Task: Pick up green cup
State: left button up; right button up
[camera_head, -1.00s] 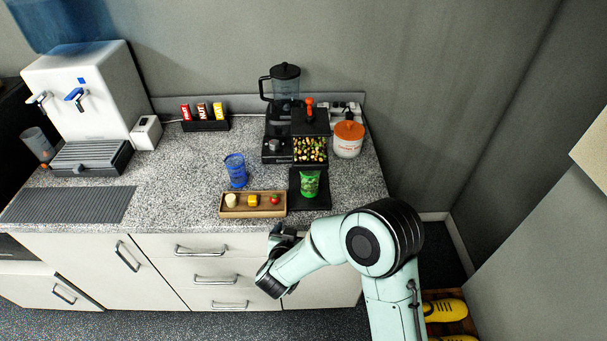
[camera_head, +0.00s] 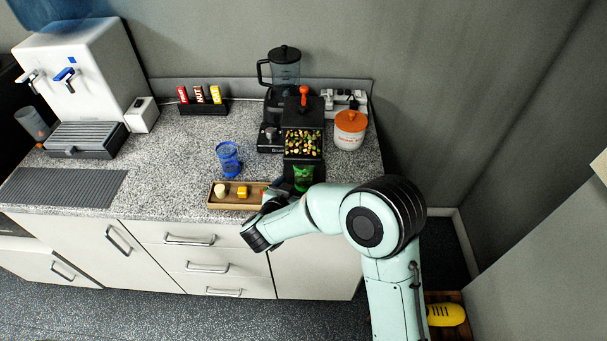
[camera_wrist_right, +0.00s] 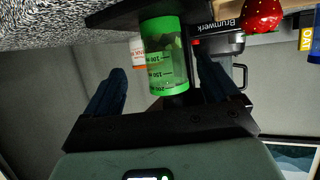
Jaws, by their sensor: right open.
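The green cup (camera_head: 303,176) stands on the black base of a dispenser at the counter's front; my right arm hides its lower part. In the right wrist view the green cup (camera_wrist_right: 164,62) is clear green with measuring marks and looks upside down. My right gripper (camera_head: 272,199) is at the counter's front edge, just left of and nearer than the cup. In the right wrist view its two fingers (camera_wrist_right: 160,78) are apart, with the cup showing between them, nothing gripped. I cannot tell whether the fingertips reach beside the cup. My left gripper is not in view.
A wooden tray (camera_head: 213,206) with small food items lies left of the gripper. A blue cup (camera_head: 228,160) stands behind it. The nut dispenser (camera_head: 303,140) rises behind the green cup, with a blender (camera_head: 284,68) and an orange-lidded jar (camera_head: 349,131) nearby.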

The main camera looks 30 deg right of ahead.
aim_at(300, 180)
jog(key=x, duration=0.8)
jog(key=shift+w+a+r+p, duration=0.15)
jog(key=shift+w+r+p, duration=0.1)
jog(key=shift+p, duration=0.15)
jog(key=shift+s, duration=0.1)
jog(key=c, duration=1.1)
